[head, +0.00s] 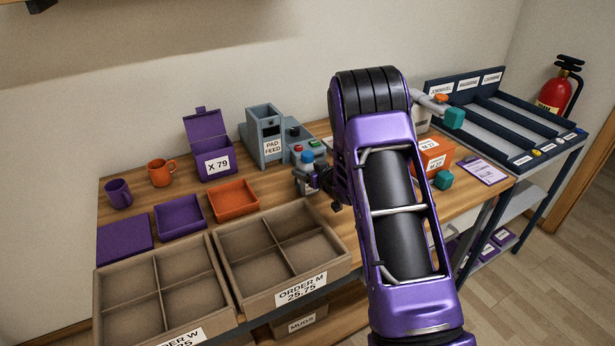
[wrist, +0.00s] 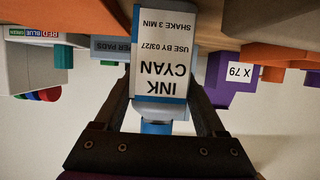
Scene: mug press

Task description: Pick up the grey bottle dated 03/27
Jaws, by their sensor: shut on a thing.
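The grey bottle (head: 307,182) with a blue cap is in front of the grey pad feed machine in the head view. In the wrist view the picture is upside down, and the bottle (wrist: 162,52) fills the middle, its label reading INK CYAN, USE BY 03/27, SHAKE 3 MIN. My gripper (wrist: 162,98) is shut on the bottle, one finger on each side. In the head view my gripper (head: 320,180) reaches it from the right and is partly hidden by my arm. I cannot tell whether the bottle's base touches the table.
The pad feed machine (head: 265,135) stands close behind. An orange tray (head: 234,199), a purple tray (head: 180,216) and the X 79 box (head: 209,150) lie to the left. Divided order crates (head: 283,258) line the front. Orange boxes (head: 435,157) stand right of my arm.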

